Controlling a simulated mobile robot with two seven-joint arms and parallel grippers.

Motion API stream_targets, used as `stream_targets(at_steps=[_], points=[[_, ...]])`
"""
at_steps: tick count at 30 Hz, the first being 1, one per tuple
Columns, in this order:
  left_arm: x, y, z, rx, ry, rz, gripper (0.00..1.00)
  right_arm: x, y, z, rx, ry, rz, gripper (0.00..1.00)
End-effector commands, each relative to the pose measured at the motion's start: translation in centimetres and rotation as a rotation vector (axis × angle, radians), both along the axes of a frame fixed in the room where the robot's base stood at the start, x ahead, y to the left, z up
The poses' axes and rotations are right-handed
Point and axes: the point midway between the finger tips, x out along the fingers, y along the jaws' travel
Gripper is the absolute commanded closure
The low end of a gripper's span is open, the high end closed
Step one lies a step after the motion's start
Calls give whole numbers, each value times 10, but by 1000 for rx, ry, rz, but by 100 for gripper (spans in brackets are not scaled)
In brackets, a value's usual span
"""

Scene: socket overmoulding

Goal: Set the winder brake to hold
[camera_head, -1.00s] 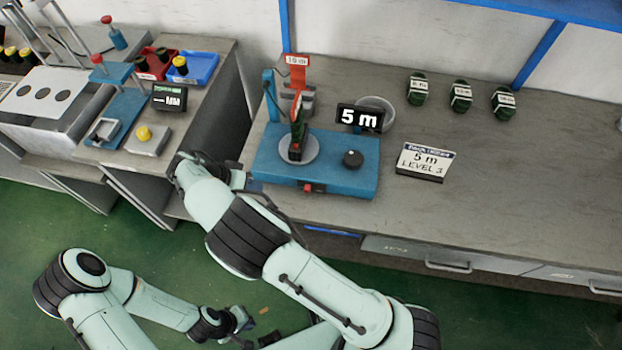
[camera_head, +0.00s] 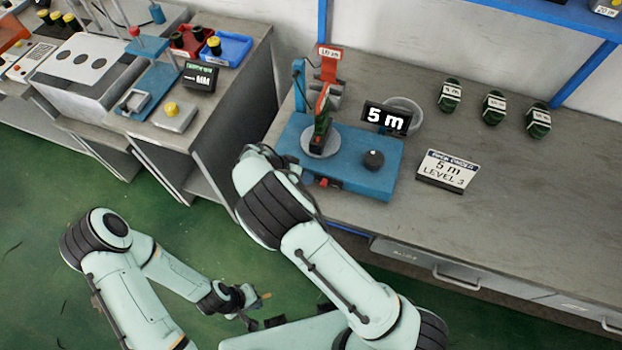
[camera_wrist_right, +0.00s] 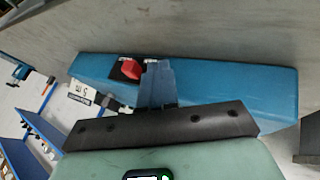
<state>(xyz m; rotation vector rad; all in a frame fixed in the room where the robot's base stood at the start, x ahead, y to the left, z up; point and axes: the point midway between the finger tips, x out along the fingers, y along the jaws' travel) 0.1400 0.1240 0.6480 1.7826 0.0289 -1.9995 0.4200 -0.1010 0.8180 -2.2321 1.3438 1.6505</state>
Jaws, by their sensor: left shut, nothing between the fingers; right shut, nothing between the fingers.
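The winder has a blue base (camera_head: 345,172) on the workbench, with a reel (camera_head: 321,137) standing on a grey disc and a black knob (camera_head: 373,159). A small red switch or lever (camera_head: 323,183) sits low on its front side. In the right wrist view the red part (camera_wrist_right: 131,68) sits on a black plate against the blue base. My right gripper (camera_wrist_right: 157,68) is shut and empty, its fingertips just beside the red part; contact cannot be told. The head view hides it behind my arm. My left gripper (camera_head: 250,305) is shut and empty, low above the green floor.
A display (camera_head: 387,118) reads 5 m, and a card (camera_head: 447,170) reads 5 m, level 3. Several dark green coils (camera_head: 493,106) lie at the bench's back. A second bench with blue (camera_head: 226,49) and red bins stands left. The bench's right part is clear.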

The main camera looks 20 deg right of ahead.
Motion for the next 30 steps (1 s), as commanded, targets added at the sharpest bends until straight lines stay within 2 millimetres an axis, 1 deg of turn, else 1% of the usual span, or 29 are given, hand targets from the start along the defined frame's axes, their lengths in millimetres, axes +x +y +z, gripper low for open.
stream_targets(at_steps=[3, 6, 18, 20, 25, 27, 30], points=[[2, 0, 2, 0, -2, 0, 100, -8, -11, 1, -2, 2, 1, 100], [2, 0, 2, 0, -2, 0, 100, -11, -15, 1, 0, 1, 2, 100], [1, 0, 1, 0, -1, -1, 100, -13, -18, 0, -1, 2, 1, 100], [-3, 0, -4, 0, 3, 0, 100, -17, -22, -2, 0, 2, 0, 100], [-20, 0, -27, 0, 22, 0, 100, -33, -43, -5, -1, 4, -1, 100], [-22, 0, -31, 0, 26, 0, 100, -36, -48, -4, 0, 5, 0, 100], [-22, 0, -30, 0, 25, 0, 100, -37, -51, -2, -2, 6, -2, 100]])
